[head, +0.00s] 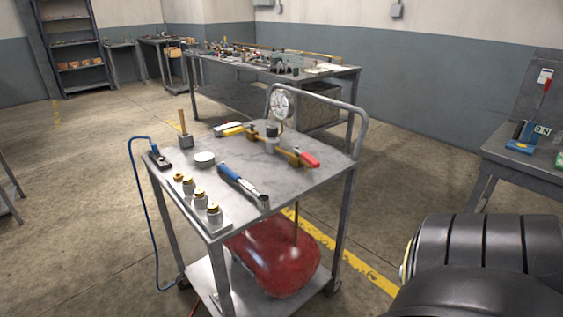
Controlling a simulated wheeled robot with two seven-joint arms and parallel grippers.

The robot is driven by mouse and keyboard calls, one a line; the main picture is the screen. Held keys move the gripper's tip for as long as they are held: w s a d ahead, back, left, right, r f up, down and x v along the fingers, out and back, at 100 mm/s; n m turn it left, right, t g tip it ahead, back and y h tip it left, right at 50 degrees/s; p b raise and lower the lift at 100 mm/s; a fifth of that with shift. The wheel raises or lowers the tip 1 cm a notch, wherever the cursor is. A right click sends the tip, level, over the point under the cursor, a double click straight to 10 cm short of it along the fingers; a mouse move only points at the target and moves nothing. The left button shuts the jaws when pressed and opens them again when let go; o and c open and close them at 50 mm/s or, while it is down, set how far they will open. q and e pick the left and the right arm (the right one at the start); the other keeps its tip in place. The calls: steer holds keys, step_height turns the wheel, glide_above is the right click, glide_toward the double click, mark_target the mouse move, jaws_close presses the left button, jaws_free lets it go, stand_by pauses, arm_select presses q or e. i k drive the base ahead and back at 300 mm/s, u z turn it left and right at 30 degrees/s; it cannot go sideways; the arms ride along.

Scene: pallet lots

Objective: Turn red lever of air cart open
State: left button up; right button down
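The air cart (290,184) is a grey metal trolley with a push rail, standing in front of me. A brass valve assembly (285,153) lies across the back right of its top. The red lever (309,159) is at the assembly's right end, near the cart's right edge. It looks roughly in line with the brass body, but its exact angle is hard to tell. A round dial gauge (281,103) stands above the assembly. A yellow handle (234,131) is near its left end. A red tank (274,254) lies on the lower shelf. Neither of my grippers is in view.
The cart top also holds a blue-handled tool (242,186), several brass-topped fittings (199,199) and a brush (184,133). A blue hose (140,210) hangs at the left. Floor to the left is open.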

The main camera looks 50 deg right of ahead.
mark_target(308, 157)
steer(key=z, duration=0.25)
steer(key=i, duration=0.85)
steer(key=z, duration=0.7)
